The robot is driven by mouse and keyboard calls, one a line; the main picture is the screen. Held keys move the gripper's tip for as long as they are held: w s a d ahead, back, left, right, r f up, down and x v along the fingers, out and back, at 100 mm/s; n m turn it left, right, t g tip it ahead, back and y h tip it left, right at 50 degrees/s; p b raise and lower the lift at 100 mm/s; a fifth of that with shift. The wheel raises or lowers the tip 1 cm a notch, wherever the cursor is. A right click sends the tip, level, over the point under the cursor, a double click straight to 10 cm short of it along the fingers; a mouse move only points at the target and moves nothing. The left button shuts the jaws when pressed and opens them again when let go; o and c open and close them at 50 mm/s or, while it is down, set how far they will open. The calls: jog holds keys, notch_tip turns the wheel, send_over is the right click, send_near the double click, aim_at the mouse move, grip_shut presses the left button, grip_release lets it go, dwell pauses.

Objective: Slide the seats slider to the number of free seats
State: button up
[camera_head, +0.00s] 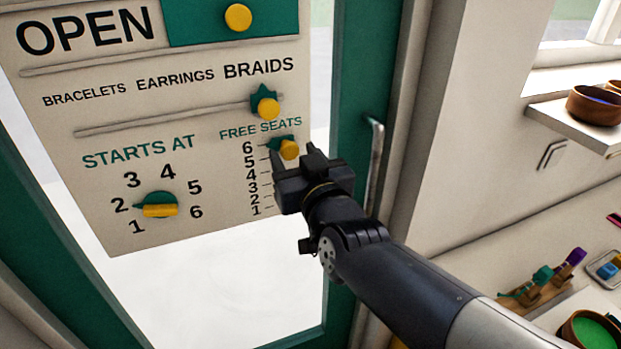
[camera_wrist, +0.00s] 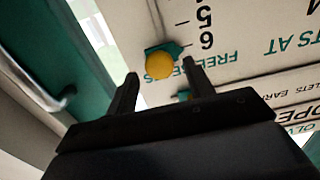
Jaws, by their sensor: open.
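The seats slider is a yellow knob (camera_head: 290,150) with a green pointer, under the words FREE SEATS on a cream board (camera_head: 110,225). Its scale runs from 1 at the bottom to 6 at the top, and the pointer is level with about 6. My gripper (camera_head: 294,160) is open at the knob, with its fingers towards the board. In the wrist view the knob (camera_wrist: 159,66) shows between the two fingertips (camera_wrist: 160,72); I cannot tell whether they reach around it. The lower slot is partly hidden by my gripper. No seats show in either view.
The board hangs on a green-framed glass door with a metal handle (camera_head: 375,165) right of my gripper. A BRAIDS slider knob (camera_head: 268,108) sits just above, and a STARTS AT dial (camera_head: 160,210) to the left. A shelf with a bowl (camera_head: 595,106) is at right.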

aim_at(291, 152)
jog(key=p+v, duration=0.1)
jog(key=v, duration=0.6)
jog(key=shift+s, duration=0.4)
jog(key=shift+w+d+r, duration=0.1)
jog(key=x, duration=1)
jog(key=shift+w+b, duration=0.3)
jog(key=shift+w, duration=0.05)
jog(key=shift+f, duration=0.2)
jog(key=shift+s, duration=0.1)
